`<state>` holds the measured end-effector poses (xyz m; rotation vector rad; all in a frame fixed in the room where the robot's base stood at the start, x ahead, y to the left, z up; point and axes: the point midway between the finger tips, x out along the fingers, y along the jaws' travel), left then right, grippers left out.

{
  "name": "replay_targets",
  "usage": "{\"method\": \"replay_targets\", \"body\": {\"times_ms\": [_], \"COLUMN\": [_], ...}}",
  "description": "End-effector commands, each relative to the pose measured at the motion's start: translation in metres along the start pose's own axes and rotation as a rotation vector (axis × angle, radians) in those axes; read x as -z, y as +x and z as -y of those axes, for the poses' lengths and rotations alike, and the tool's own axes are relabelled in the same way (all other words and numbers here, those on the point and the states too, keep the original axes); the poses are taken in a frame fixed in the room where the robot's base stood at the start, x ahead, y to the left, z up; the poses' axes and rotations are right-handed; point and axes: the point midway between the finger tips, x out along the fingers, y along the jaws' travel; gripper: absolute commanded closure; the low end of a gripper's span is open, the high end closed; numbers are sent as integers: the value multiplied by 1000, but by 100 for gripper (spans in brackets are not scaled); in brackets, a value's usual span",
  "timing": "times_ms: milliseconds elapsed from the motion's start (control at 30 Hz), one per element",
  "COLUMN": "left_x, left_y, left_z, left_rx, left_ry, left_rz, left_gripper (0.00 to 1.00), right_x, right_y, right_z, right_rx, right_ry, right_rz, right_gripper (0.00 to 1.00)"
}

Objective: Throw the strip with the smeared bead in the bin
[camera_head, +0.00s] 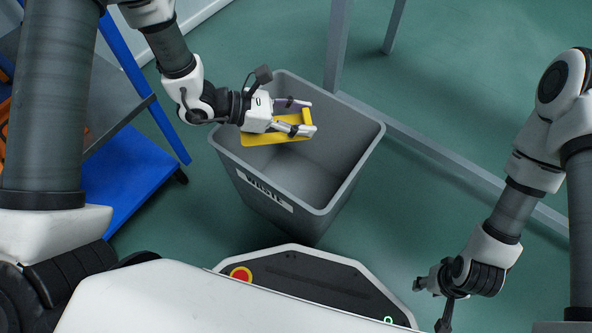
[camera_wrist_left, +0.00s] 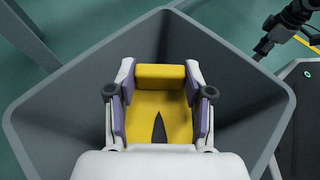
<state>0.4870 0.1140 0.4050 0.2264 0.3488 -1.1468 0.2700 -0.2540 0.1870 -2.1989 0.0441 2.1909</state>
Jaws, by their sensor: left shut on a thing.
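My left gripper (camera_head: 309,117) is over the open mouth of the grey bin (camera_head: 364,151), which has a "WASTE" label on its front. The gripper is shut on a yellow strip (camera_head: 259,139) with an upturned end. In the left wrist view the yellow strip (camera_wrist_left: 160,103) sits between the two finger pads, with the bin's walls (camera_wrist_left: 62,110) around and below it. A dark pointed mark shows on the strip near the palm; I cannot tell whether it is the bead. My right gripper (camera_head: 432,293) hangs low at the right, away from the bin; its fingers are too small to read.
A blue-framed rack (camera_head: 128,165) stands to the left of the bin, with orange things at the picture's edge. Grey metal frame legs and a rail (camera_head: 440,157) run behind and right of the bin. Green floor is clear between the bin and my right arm.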

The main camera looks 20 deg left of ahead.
Motion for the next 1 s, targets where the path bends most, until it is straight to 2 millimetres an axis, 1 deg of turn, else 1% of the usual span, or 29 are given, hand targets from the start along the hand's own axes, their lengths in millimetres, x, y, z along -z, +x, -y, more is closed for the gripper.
{"method": "replay_targets", "body": {"times_ms": [33,100,367,400,433,467,800,867,967,1000], "left_x": [10,13,12,12,12,12,10,4,-13,-22], "left_y": [4,6,5,5,5,5,4,2,-5,-9], "left_z": [0,0,0,0,0,0,0,0,-1,-1], "left_rx": [0,0,0,0,0,0,0,-1,-2,-3], "left_ry": [0,1,1,1,1,1,1,2,4,6], "left_rz": [0,1,1,1,1,1,0,1,3,3], "left_gripper": [86,86,86,34,24,19,19,19,19,19], "right_x": [0,1,1,1,1,1,1,1,1,1], "right_y": [9,12,10,10,10,10,10,10,10,10], "right_z": [0,0,0,0,0,0,0,0,0,0], "right_rx": [0,0,0,0,0,0,0,0,0,0], "right_ry": [1,2,3,3,3,3,3,3,3,3], "right_rz": [-1,-2,-3,-3,-3,-3,-2,-2,-2,-2], "right_gripper": [60,60,60,60,60,60,60,60,60,60]}}
